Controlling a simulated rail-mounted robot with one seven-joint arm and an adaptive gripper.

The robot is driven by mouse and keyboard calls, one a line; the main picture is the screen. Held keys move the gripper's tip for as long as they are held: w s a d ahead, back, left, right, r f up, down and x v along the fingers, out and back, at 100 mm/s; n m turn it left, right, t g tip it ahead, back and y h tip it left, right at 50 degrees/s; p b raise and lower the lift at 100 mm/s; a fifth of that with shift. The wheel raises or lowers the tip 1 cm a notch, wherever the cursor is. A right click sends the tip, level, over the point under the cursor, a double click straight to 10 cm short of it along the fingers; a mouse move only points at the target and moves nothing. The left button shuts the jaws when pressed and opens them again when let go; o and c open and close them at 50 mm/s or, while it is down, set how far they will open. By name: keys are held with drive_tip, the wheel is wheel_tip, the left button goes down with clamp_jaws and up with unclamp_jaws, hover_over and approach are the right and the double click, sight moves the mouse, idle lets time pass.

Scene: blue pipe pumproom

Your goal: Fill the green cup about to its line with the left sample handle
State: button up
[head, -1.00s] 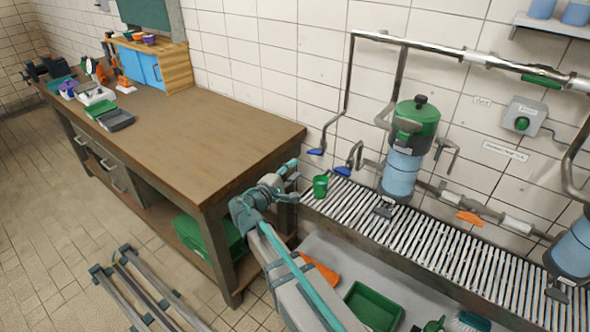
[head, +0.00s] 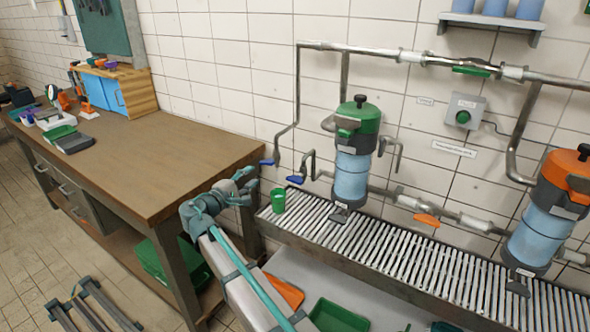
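The green cup (head: 278,200) stands upright at the left end of the slatted metal drain grate (head: 395,252). Two blue handles sit on the thin pipes above it: one at the left (head: 268,162), one a little lower and to the right (head: 296,179). I cannot tell from labels which is the left sample handle. My gripper (head: 248,184) is left of the cup, near the bench corner, apart from the cup in the picture. Its fingers look spread and empty. The cup's inside and its line are too small to make out.
An orange handle (head: 427,220) is on the low pipe. The wooden bench (head: 150,160) stands at left, its right part clear. A green tray (head: 338,317) lies below the grate.

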sight(265, 164)
drive_tip(key=x, duration=0.3)
drive_tip(key=p+x, duration=0.1)
drive_tip(key=x, duration=0.5)
drive_tip(key=shift+w+a, duration=0.3)
drive_tip(key=shift+a, duration=0.05)
drive_tip(key=shift+w+d+p, duration=0.3)
drive_tip(key=shift+w+d, duration=0.05)
drive_tip(key=shift+w, duration=0.05)
clamp_jaws()
